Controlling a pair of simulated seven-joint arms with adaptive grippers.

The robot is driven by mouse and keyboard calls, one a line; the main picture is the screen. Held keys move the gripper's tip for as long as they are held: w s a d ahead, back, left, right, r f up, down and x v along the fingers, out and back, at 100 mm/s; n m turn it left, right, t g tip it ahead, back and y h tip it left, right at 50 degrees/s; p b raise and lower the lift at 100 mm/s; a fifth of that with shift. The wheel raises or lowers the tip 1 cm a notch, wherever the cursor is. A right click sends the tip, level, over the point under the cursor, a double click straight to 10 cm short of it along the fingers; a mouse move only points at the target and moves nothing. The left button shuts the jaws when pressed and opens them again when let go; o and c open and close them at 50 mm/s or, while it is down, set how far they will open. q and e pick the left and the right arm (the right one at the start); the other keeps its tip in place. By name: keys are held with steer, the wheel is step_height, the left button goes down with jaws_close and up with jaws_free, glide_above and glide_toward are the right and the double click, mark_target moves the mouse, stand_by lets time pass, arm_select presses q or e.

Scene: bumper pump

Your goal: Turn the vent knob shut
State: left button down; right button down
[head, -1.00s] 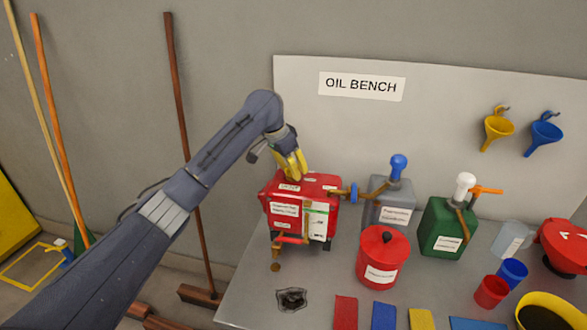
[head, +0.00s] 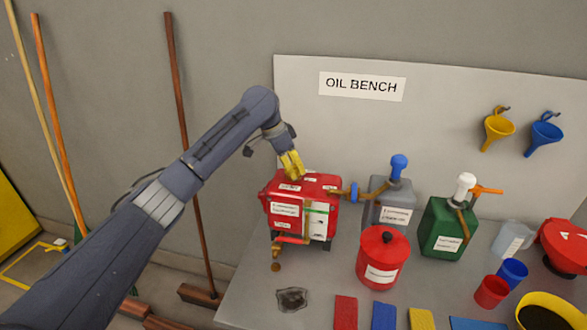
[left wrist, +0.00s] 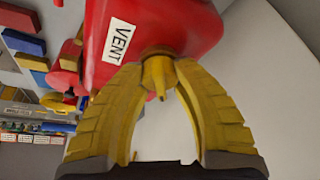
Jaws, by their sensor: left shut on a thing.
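The red oil container (head: 284,208) stands on the bench, and its top shows close up in the left wrist view (left wrist: 190,25). A white VENT label (left wrist: 119,42) is on it. The vent knob (left wrist: 157,72) is a small yellow-brown piece with a short pointer, beside the label. My left gripper (head: 292,168) reaches down onto the container's top. Its yellow fingers (left wrist: 160,70) are closed around the vent knob, one on each side. In the head view the fingers hide the knob. My right gripper is in neither view.
A grey can with a blue-topped pump (head: 397,198) stands right of the red container. A red lidded tin (head: 383,260) is in front of it, and a green can (head: 445,228) is further right. A dark stain (head: 292,299) lies on the bench at front left.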

arm_select(q)
steer(key=m+g, duration=0.1)
steer(key=m, duration=0.2)
steer(key=shift+m+h, duration=0.3)
steer(key=shift+d+m+g, duration=0.1)
steer(key=shift+m+g, duration=0.7)
steer(key=shift+m, duration=0.8)
steer(key=c, duration=0.9)
jaws_free()
steer(key=shift+c, duration=0.2)
steer(key=v, duration=1.2)
